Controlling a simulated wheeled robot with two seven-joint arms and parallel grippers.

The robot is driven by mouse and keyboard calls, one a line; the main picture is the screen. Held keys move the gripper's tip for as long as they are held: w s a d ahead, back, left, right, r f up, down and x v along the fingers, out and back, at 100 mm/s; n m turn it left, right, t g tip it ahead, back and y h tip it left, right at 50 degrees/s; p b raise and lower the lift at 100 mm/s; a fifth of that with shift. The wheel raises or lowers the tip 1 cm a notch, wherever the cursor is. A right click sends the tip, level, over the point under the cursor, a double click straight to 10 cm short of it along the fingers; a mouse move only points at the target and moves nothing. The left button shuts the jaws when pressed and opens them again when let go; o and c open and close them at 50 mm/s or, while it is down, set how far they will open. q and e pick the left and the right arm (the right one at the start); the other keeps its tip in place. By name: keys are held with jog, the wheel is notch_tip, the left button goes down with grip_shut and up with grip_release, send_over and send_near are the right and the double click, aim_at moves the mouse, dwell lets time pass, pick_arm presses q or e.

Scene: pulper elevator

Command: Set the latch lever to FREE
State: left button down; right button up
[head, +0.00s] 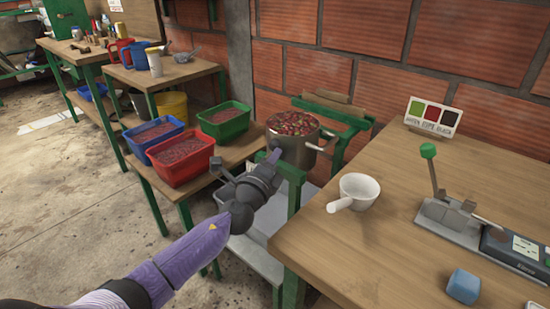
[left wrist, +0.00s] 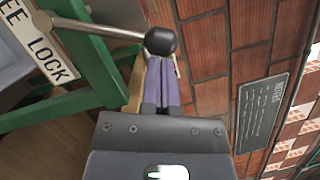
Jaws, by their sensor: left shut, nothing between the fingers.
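The latch lever shows in the left wrist view as a thin metal rod (left wrist: 98,29) ending in a round black knob (left wrist: 160,41). A white label plate (left wrist: 45,45) with "…EE" and "LOCK" lies beside the rod's base, partly cut off by the frame. My left gripper (left wrist: 161,62) is shut and empty, its purple fingertips right at the knob's lower side; I cannot tell whether they touch. In the head view, my left gripper (head: 276,155) reaches toward the metal pot, and I cannot make out the lever there. My right gripper is not in view.
A metal pot (head: 312,153) of red cherries stands by a green frame (head: 340,113). Red (head: 180,173), blue and green tubs sit on a low bench to its left. A wooden table (head: 310,245) at right holds a white cup (head: 359,187), a blue block (head: 463,286) and a lever device.

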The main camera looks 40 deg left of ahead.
pick_arm(q)
jog(key=shift+a+r+n, duration=0.15)
jog(key=shift+r+n, duration=0.1)
jog(key=shift+n, duration=0.05)
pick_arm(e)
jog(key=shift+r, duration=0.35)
pick_arm(q)
jog(key=a+r+n+p, duration=0.1)
jog(key=p, duration=0.1)
jog(key=shift+a+r+n+g+p, duration=0.25)
jog(key=shift+n+g+p, duration=0.05)
jog(key=shift+n, duration=0.1)
jog(key=a+n+g+p, duration=0.2)
jog(key=a+n+p, duration=0.3)
jog(key=a+n, duration=0.2)
jog(key=shift+w+a+r+n+g+h, duration=0.2)
jog(key=shift+w+a+n+g+h, duration=0.15)
jog(key=shift+a, duration=0.6)
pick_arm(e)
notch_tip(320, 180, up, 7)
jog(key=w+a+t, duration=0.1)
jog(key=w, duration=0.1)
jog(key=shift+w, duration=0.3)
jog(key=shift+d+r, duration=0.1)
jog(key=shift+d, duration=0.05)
